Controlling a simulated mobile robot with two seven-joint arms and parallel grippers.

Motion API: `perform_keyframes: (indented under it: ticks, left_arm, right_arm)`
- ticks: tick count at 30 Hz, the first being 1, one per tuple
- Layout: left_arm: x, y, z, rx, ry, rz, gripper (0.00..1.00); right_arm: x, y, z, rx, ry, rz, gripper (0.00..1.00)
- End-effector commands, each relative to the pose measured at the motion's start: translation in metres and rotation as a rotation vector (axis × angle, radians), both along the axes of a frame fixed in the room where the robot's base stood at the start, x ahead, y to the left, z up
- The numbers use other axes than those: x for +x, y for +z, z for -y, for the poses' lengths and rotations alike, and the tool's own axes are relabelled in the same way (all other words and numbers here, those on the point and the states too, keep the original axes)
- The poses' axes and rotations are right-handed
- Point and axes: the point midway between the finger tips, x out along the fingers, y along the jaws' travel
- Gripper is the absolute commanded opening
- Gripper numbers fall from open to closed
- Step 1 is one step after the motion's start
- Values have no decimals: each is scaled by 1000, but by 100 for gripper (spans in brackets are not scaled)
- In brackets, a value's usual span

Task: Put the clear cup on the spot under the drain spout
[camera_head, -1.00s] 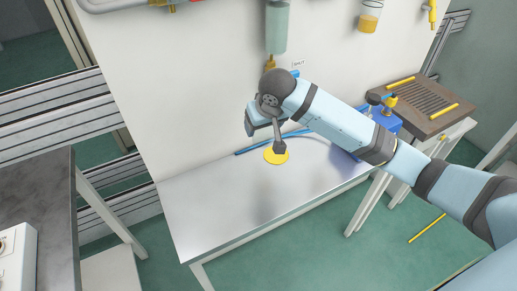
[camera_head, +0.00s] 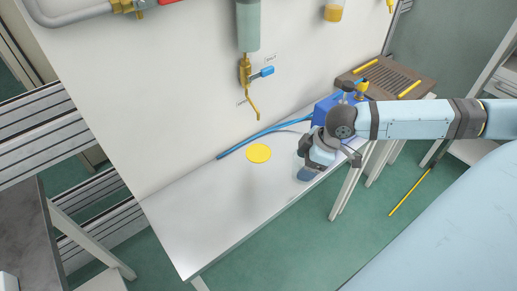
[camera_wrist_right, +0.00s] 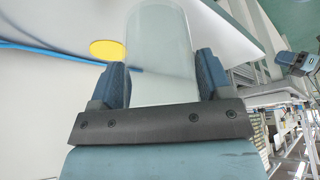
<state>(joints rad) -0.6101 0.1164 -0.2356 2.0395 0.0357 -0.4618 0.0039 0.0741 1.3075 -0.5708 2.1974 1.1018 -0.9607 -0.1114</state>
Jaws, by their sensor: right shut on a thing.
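The clear cup (camera_wrist_right: 162,45) stands between the fingers of my right gripper (camera_wrist_right: 160,82) in the right wrist view. The gripper is shut on it. In the head view my right gripper (camera_head: 308,165) is over the front right part of the bench, to the right of the yellow round spot (camera_head: 258,153). The cup is hard to make out there. The spot is bare and also shows in the right wrist view (camera_wrist_right: 108,50), left of the cup. The brass drain spout (camera_head: 254,106) hangs from the panel above the spot. My left gripper is not in view.
A blue-handled valve (camera_head: 262,72) sits above the spout, under a grey-green cylinder (camera_head: 248,25). A blue hose (camera_head: 245,146) runs along the back of the bench (camera_head: 195,220) to a blue box (camera_head: 325,107). The left part of the bench is clear.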

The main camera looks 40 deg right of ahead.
Motion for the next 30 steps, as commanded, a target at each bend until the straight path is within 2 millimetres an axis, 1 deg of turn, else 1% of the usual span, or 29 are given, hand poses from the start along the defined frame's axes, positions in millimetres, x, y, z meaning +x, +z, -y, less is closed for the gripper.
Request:
perform_keyframes:
  ticks: [5,9,15,21,23,25,30]
  left_arm:
    - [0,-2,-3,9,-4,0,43]
    - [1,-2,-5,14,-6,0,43]
    - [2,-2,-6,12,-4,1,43]
    - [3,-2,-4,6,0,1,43]
    - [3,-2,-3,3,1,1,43]
    - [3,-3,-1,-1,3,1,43]
    - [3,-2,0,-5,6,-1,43]
  right_arm:
    - [43,1,-5,9,-2,7,48]
    - [81,2,-9,7,-2,5,48]
    - [134,2,-13,7,-2,3,48]
    - [180,1,-15,3,-1,1,48]
    - [191,1,-17,4,-1,1,48]
    - [188,-12,-16,1,0,-5,48]
    - [188,-22,-15,1,0,-2,48]
